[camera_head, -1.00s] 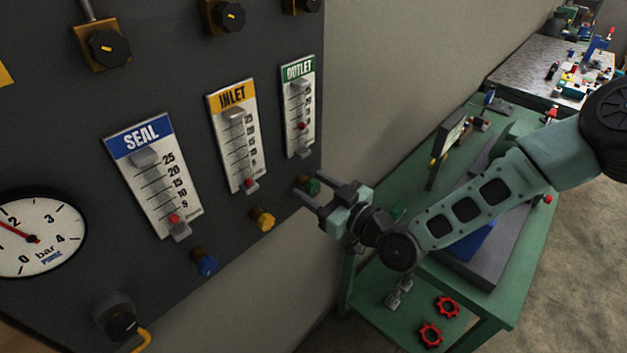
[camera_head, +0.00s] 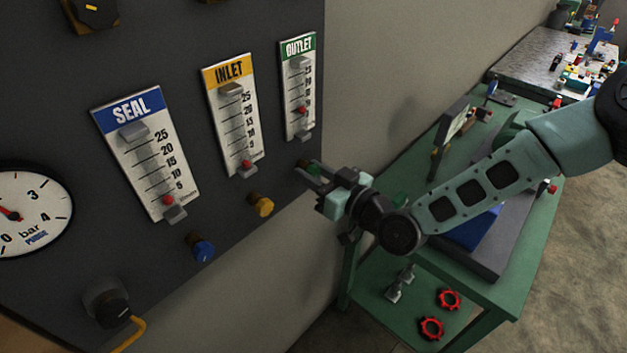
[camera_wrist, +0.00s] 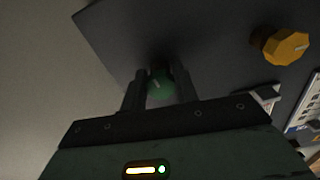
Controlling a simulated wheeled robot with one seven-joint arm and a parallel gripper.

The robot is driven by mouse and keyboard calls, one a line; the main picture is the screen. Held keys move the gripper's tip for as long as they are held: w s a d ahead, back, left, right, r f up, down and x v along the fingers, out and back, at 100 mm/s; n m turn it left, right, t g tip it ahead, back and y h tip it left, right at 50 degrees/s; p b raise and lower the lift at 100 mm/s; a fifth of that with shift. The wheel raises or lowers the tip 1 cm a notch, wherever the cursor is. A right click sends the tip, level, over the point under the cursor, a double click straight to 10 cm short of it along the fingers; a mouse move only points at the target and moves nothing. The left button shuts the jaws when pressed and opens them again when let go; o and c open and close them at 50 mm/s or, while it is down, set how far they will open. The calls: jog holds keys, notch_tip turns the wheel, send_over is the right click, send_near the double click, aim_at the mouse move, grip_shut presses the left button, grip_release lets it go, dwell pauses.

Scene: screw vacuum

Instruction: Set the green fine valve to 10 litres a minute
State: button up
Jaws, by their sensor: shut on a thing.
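The green fine valve knob (camera_wrist: 160,86) sits between my gripper's fingers in the wrist view, with a pale mark on its face. My gripper (camera_head: 313,174) is shut on it at the panel's lower right edge; in the head view the fingers mostly hide the knob. The OUTLET flowmeter (camera_head: 298,88) with a green header stands right above. Its red float (camera_head: 301,110) sits in the lower-middle part of the scale, about at the 10 mark; the small digits are hard to read.
To the left are the INLET flowmeter (camera_head: 232,115) with its yellow knob (camera_head: 261,206) and the SEAL flowmeter (camera_head: 140,160) with its blue knob (camera_head: 202,248). A pressure gauge (camera_head: 30,200) is at far left. A green bench (camera_head: 400,200) stands behind my arm.

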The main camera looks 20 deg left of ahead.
jog(key=shift+m, duration=0.4)
jog(key=o, duration=1)
jog(key=b+v, duration=0.6)
jog(key=v, duration=1.1)
jog(key=shift+s+d, duration=0.15)
jog(key=shift+d, duration=0.05)
